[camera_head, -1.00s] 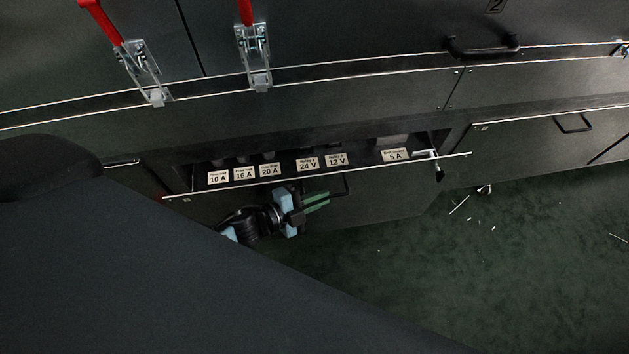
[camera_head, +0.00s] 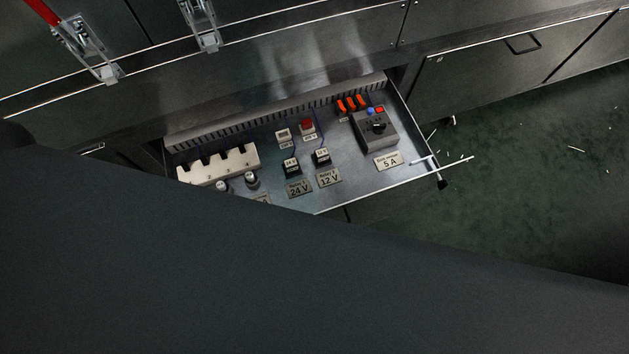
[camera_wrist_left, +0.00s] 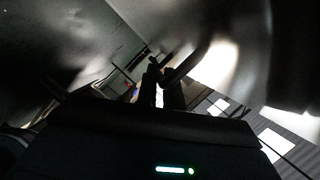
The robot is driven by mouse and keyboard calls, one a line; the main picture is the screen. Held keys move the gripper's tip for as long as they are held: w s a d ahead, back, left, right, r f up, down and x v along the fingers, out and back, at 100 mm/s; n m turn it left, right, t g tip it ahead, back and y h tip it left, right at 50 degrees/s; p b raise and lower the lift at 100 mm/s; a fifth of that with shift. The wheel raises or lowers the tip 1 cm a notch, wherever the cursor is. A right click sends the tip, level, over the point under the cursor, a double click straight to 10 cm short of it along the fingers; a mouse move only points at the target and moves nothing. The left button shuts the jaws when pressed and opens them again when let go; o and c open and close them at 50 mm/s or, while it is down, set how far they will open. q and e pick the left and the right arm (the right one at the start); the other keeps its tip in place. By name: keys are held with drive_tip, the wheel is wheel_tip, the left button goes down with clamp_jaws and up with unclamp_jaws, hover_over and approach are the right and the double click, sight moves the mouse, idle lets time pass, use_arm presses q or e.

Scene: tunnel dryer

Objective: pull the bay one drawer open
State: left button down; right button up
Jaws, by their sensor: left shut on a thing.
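The bay one drawer (camera_head: 352,178) is pulled well out in the head view, its inside showing from above. It holds a white terminal block, two relays labelled 24 V and 12 V, and a grey switch box (camera_head: 377,130) by a 5 A label. Its left front is hidden behind my dark body part. My left gripper is hidden in the head view. In the left wrist view its dark fingers (camera_wrist_left: 163,88) are shut on what looks like the drawer handle (camera_wrist_left: 188,62); the contact is dim. My right gripper is not in view.
A closed drawer with a black handle (camera_head: 522,44) is at the right. The green floor (camera_head: 540,200) to the right is open, with scattered pale slivers.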

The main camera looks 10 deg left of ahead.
use_arm(q)
drive_tip(key=shift+s+d, duration=0.2)
drive_tip(key=shift+s, duration=0.15)
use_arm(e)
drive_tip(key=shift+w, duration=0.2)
use_arm(q)
drive_tip(key=c, duration=1.5)
unclamp_jaws()
drive_tip(key=shift+c, duration=0.2)
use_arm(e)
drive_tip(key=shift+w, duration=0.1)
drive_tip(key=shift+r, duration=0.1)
use_arm(q)
drive_tip(key=v, duration=0.7)
drive_tip(key=shift+s+a+p, duration=0.3)
drive_tip(key=shift+p, duration=0.05)
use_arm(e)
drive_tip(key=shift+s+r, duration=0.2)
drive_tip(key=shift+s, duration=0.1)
use_arm(q)
drive_tip(key=shift+r, duration=0.1)
